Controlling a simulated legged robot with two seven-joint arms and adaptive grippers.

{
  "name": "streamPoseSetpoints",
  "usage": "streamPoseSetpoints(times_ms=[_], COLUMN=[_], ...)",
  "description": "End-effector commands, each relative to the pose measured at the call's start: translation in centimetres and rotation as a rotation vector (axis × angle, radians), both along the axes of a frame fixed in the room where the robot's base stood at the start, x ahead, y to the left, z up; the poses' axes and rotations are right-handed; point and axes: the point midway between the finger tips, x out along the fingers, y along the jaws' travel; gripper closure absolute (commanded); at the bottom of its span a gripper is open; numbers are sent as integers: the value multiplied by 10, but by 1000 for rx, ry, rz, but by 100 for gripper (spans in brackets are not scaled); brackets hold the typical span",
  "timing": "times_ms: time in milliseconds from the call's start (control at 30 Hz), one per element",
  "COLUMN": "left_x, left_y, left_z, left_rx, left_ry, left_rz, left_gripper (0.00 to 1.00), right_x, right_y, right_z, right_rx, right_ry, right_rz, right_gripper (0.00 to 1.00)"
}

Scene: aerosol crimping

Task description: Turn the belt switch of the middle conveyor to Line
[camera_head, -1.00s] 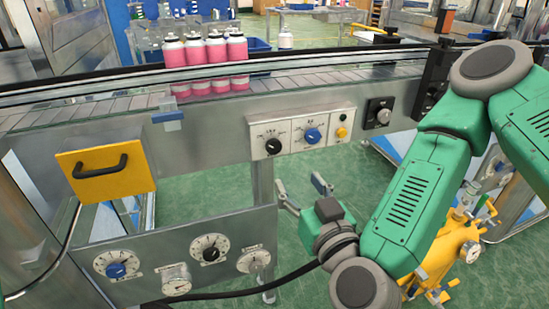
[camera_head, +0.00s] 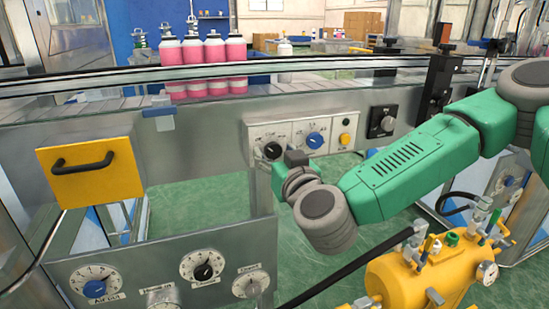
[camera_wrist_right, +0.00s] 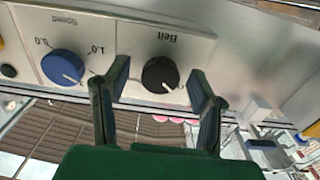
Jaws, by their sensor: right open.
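The belt switch is a black round knob labelled "Belt" on a light control panel on the conveyor's front. It shows in the head view (camera_head: 273,150) and, upside down, in the wrist view (camera_wrist_right: 160,75). Its white mark points to the lower right in the wrist view; the position labels cannot be read. My right gripper (camera_wrist_right: 159,82) is open, with one finger on each side of the knob in the picture and nothing held. I cannot tell whether the fingers touch the knob. In the head view my right wrist mostly hides this gripper. My left gripper is out of view.
A blue speed knob (camera_head: 315,140) sits right of the belt switch, then a yellow button (camera_head: 345,139) and a separate black switch (camera_head: 381,121). Pink cans (camera_head: 214,50) stand on the conveyor. A lower dial panel (camera_head: 160,272) and a yellow tank (camera_head: 425,280) are below.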

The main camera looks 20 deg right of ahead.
Motion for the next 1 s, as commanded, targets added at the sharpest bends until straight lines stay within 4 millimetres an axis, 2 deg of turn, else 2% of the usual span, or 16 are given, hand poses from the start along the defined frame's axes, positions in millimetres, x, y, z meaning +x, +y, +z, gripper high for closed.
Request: streamPoseSetpoints(times_ms=[333,367,400,467,500,767,1000], left_x=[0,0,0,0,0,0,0], left_y=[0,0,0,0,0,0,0], left_z=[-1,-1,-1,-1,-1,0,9], left_rx=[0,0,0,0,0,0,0], left_ry=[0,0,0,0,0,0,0], left_rz=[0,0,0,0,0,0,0], left_gripper=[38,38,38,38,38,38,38], right_x=[5,5,5,5,5,5,5], right_y=[0,0,0,0,0,0,0], right_z=[0,0,0,0,0,0,1], right_rx=[-1,-1,-1,-1,-1,12,106], right_ry=[1,1,1,1,1,1,5], right_rz=[0,0,0,0,0,-1,0], right_gripper=[49,56,70,91,99,99,99])
